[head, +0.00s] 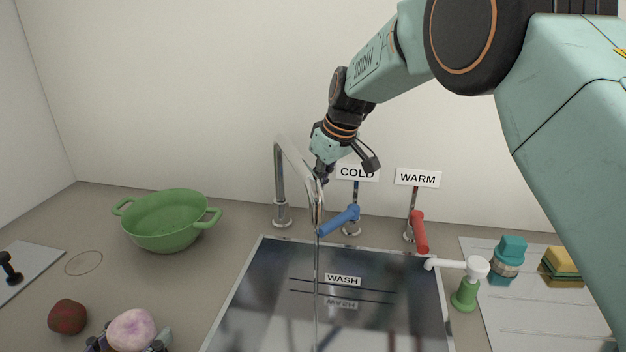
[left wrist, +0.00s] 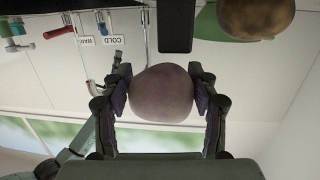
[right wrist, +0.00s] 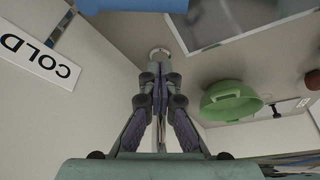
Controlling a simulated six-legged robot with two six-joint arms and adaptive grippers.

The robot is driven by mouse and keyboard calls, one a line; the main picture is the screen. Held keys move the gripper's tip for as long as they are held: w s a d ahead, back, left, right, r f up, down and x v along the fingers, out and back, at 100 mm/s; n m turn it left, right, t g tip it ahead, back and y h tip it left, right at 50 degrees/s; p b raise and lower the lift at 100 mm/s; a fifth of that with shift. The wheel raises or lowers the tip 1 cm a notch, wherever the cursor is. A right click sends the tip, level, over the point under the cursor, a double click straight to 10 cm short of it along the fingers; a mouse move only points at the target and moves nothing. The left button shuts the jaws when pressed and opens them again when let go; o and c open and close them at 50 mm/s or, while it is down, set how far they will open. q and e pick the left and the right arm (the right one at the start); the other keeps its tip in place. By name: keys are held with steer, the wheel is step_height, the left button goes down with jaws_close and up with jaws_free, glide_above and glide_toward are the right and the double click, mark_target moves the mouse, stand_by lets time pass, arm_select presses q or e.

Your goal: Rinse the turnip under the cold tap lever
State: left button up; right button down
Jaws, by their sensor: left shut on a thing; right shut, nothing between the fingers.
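The pale pink and purple turnip (head: 132,328) is at the bottom left of the head view. My left gripper (left wrist: 161,100) is shut on it, one finger on each side, and holds it left of the sink. The blue cold tap lever (head: 340,220) stands behind the sink under the COLD sign (head: 357,173), swung toward the left. My right gripper (right wrist: 160,88) is shut and empty. In the head view it is above the blue lever, near the chrome spout (head: 297,163). A thin vertical stream (head: 316,285) runs down from the spout into the sink (head: 255,300).
A red lever (head: 419,231) stands under the WARM sign (head: 417,178). A green colander (head: 165,225) and a dark red round vegetable (head: 67,316) are on the left counter. A white-and-green crank (head: 466,288), a teal-topped brush (head: 509,254) and sponges (head: 563,262) are on the right.

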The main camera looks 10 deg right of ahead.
mark_target(338, 221)
steer(key=f, duration=0.2)
steer(key=d+f, duration=0.1)
steer(key=f, duration=0.4)
steer(key=shift+s+d+f, duration=0.15)
steer(key=shift+s+f, duration=0.05)
steer(key=shift+f, duration=0.05)
steer(key=shift+s+d, duration=0.15)
stand_by(0.5)
